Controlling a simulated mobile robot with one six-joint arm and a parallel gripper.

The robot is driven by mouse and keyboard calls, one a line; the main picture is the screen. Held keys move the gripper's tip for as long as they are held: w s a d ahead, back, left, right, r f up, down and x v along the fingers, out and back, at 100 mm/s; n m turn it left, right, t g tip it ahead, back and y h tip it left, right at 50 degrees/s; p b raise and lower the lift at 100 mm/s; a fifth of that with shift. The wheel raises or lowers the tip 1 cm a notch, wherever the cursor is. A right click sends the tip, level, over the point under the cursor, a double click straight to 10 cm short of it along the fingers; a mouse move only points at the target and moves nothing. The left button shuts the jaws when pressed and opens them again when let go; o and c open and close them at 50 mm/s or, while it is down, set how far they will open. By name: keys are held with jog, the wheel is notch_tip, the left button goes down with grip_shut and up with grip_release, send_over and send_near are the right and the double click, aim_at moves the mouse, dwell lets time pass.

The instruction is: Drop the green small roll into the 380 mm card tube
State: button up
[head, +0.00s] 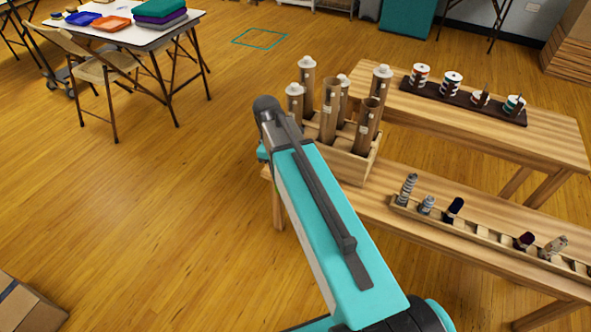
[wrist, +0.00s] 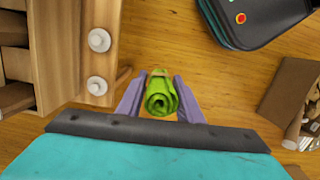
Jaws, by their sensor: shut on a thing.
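My gripper (wrist: 160,84) is shut on the green small roll (wrist: 161,98) in the wrist view, with its spiral end towards the camera. In the head view my arm hides the gripper and the roll. Several brown card tubes stand upright in a wooden crate (head: 348,164) on the near bench, just right of my arm's end. Two of them, a tall tube (head: 331,98) and a front right tube (head: 366,126), show open tops. The others look capped. I cannot read which tube is 380 mm.
A slotted wooden rail (head: 480,231) with several small rolls lies on the near bench (head: 430,245). A dark tray with spools (head: 451,84) is on the far bench. A folding chair (head: 100,80) and white table (head: 120,38) stand at upper left. Open floor lies left of my arm.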

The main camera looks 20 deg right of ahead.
jog(key=a+m, duration=0.1)
jog(key=m, duration=0.2)
jog(key=s+a+m, duration=0.1)
jog(key=m, duration=0.2)
jog(key=m+y, duration=0.1)
jog(key=m, duration=0.2)
jog(key=shift+s+a+r+g, duration=0.3)
jog(key=shift+s+a+r, duration=0.1)
